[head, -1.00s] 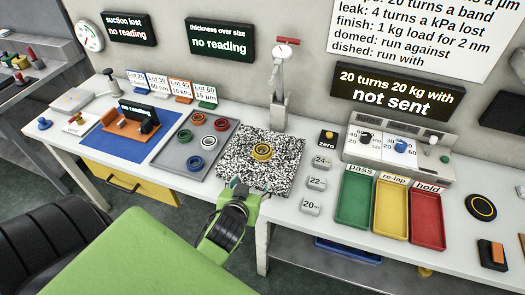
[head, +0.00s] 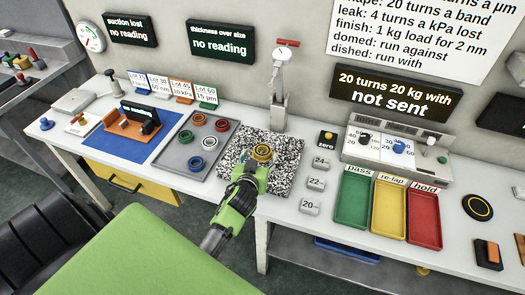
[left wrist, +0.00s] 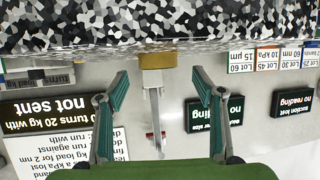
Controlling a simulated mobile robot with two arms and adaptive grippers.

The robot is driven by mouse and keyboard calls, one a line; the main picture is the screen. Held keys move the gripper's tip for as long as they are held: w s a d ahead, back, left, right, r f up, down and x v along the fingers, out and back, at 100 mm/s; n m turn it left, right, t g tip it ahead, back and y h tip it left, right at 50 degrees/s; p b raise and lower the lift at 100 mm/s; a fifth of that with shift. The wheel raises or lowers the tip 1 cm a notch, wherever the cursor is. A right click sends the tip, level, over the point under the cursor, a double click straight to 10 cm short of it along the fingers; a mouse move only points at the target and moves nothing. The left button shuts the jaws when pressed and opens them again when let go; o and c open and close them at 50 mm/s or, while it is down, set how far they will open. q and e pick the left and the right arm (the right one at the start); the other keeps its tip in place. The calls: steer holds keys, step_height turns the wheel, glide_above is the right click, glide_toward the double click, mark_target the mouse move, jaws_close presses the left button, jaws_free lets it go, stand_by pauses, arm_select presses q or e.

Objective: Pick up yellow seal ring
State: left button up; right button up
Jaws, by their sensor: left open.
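The yellow seal ring (head: 262,152) lies on the black-and-white speckled plate (head: 285,150) near the middle of the bench. In the left wrist view, which is upside down, the yellow ring (left wrist: 157,60) shows edge-on beyond the fingertips, between their lines. My left gripper (head: 257,167) is just in front of the ring, low over the plate, and hides part of its near side. In the left wrist view its two fingers (left wrist: 160,76) are spread with nothing between them. My right gripper is not in view.
A grey tray (head: 181,160) with red, green, orange and blue rings stands left of the plate. A gauge on a post (head: 279,100) rises behind the plate. Small weights (head: 316,183) and green, yellow and red trays (head: 390,215) stand to the right.

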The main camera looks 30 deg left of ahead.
mark_target(263, 148)
arm_select(q)
steer(key=shift+x, duration=2)
steer(key=shift+d, duration=0.2)
steer(key=c, duration=1.2)
